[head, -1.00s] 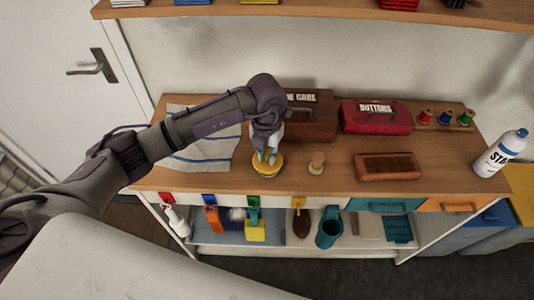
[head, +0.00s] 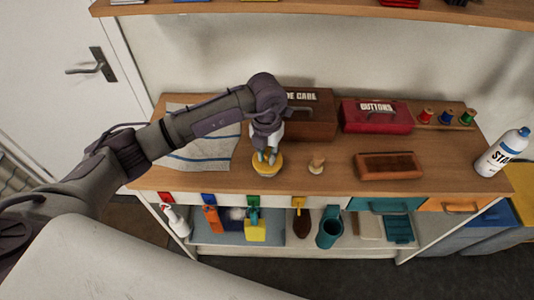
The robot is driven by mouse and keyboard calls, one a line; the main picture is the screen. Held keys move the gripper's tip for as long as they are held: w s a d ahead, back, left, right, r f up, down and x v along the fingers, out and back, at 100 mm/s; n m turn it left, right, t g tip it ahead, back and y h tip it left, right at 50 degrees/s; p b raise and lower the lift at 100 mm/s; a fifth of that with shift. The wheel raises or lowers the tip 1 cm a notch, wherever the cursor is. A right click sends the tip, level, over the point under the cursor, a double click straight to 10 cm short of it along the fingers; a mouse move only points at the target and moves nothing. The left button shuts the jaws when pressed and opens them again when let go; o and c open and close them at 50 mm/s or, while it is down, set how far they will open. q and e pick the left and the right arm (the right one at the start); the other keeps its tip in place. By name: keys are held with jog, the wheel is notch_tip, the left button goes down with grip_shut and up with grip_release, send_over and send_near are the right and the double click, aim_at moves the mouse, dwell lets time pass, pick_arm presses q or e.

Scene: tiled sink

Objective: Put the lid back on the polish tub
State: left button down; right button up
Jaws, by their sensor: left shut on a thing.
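The polish tub (head: 268,174) is a small round tub low on the wooden bench top, near its front edge. A yellow round lid (head: 260,164) sits over the tub's top, covering it in this view. My left gripper (head: 266,156) reaches down from above and is shut on the lid. I cannot tell whether the lid is fully seated or has a slight gap below it. My right gripper is not in view.
A wooden knob-like object (head: 317,164) stands close right of the tub. A brown tray (head: 388,166), a red buttons box (head: 376,117), a brown care box (head: 308,120) and a white spray-starch bottle (head: 502,153) are further right or behind. A striped cloth (head: 205,145) lies left.

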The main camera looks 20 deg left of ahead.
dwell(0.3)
pick_arm(q)
jog(key=c, duration=0.5)
grip_release()
jog(key=shift+r, duration=0.15)
jog(key=shift+r+p, duration=2.1)
jog(key=shift+r, duration=1.25)
jog(key=shift+c, duration=0.2)
grip_shut()
